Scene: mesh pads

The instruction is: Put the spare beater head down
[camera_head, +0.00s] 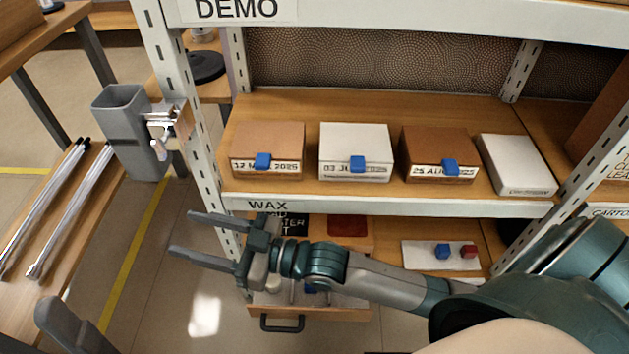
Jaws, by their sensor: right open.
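My right gripper (181,232) reaches left across the lower middle of the head view. Its two dark fingers are spread apart, with nothing between them. It is in front of the shelf's left post, below the shelf labelled WAX. I cannot make out a beater head with certainty. A dark grey rounded part (65,328) at the bottom left edge looks like part of my left gripper. Its jaws and anything they might hold are out of the picture.
The shelf (390,208) carries several boxes, including a white one (355,152). Below, a drawer (310,312) stands open, its contents partly hidden by my right arm. A grey bin (121,130) is left of the post. Metal rods (68,205) lie on a wooden surface at left.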

